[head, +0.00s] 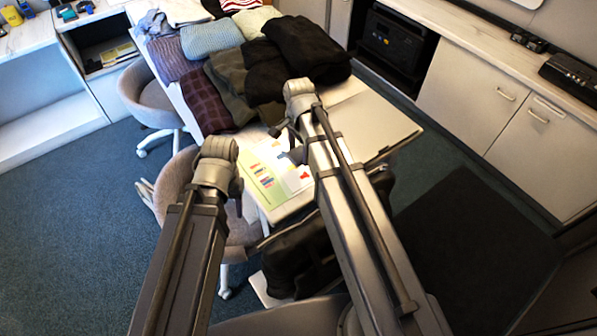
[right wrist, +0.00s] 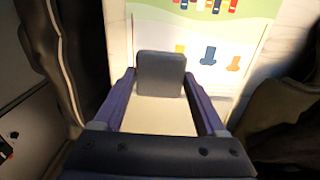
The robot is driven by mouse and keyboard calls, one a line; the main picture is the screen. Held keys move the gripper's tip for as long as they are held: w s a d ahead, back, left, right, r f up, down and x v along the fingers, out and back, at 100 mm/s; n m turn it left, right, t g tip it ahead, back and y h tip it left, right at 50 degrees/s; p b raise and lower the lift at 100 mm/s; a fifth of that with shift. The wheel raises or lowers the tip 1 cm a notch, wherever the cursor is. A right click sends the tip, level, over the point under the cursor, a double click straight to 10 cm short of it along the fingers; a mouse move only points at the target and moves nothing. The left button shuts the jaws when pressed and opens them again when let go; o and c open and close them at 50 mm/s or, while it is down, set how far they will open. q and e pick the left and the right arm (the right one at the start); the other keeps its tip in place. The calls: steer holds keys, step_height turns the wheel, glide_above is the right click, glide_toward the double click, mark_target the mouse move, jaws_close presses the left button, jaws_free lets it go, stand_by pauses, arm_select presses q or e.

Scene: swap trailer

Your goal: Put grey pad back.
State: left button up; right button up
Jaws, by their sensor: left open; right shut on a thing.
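My right gripper (right wrist: 159,84) is shut on the grey pad (right wrist: 160,68), a small dark grey block with rounded corners. The right wrist view shows the pad between the two purplish fingers, over a white sheet with coloured tool shapes (right wrist: 208,56). I cannot tell whether the pad touches the sheet. In the head view the right gripper (head: 290,145) is over the near end of the table, beside the colourful sheet (head: 266,177), partly hidden by my right arm. My left gripper (head: 240,193) is open near the table's left edge, mostly hidden behind my left wrist.
Folded clothes (head: 228,80) cover the far part of the table (head: 375,120). Chairs (head: 150,95) stand along its left side. A black bag (head: 290,255) hangs or lies at the near end. White cabinets (head: 470,85) line the right. Bare table shows right of my right arm.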

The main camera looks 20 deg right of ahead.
mark_target(299, 174)
steer(key=shift+f+b, duration=3.35)
steer(key=shift+f, duration=0.65)
steer(key=shift+f, duration=0.2)
steer(key=o, duration=1.1)
steer(key=shift+o, duration=0.2)
steer(key=shift+r, duration=0.15)
